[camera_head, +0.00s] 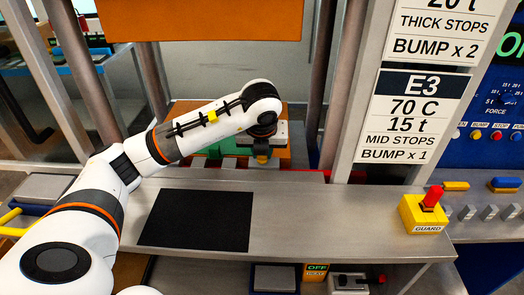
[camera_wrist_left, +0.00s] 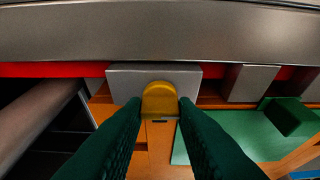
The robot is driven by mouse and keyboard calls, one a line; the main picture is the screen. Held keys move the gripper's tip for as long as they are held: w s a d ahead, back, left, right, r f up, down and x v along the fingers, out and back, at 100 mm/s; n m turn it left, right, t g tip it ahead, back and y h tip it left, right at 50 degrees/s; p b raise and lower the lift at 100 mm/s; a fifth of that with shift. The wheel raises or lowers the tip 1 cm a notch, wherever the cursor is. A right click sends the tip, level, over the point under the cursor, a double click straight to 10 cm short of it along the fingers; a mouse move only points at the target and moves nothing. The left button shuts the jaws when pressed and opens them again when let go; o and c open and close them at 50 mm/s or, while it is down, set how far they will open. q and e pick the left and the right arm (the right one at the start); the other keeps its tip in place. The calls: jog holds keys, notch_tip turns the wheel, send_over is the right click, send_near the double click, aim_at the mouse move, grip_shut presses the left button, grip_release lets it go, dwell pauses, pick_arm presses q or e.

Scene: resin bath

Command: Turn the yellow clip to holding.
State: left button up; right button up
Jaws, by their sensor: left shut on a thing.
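The yellow clip (camera_wrist_left: 160,99) is a small rounded tab at the front of a grey metal block (camera_wrist_left: 122,80) in the left wrist view. My left gripper (camera_wrist_left: 160,112) has its two dark green fingers on either side of the clip and is shut on it. In the head view the left arm reaches over the steel bench into the press, and the left gripper (camera_head: 263,152) is small there. A bit of yellow shows at its tip, but the clip's turned position cannot be told there. My right gripper is not in view.
A red strip (camera_wrist_left: 50,70) and steel beam (camera_wrist_left: 160,35) run behind the clip. A green plate (camera_wrist_left: 225,125) with a dark green block lies at right. The steel bench has a black mat (camera_head: 197,220) and a yellow guard box (camera_head: 424,214). Press columns (camera_head: 322,80) stand beside the arm.

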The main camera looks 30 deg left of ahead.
pick_arm(q)
jog(key=o, duration=1)
jog(key=shift+r, duration=0.1)
jog(key=shift+s+d+r, duration=0.1)
jog(key=shift+r, duration=0.15)
jog(key=shift+v, duration=5.65)
jog(key=shift+r+p, duration=0.1)
jog(key=shift+p, duration=0.2)
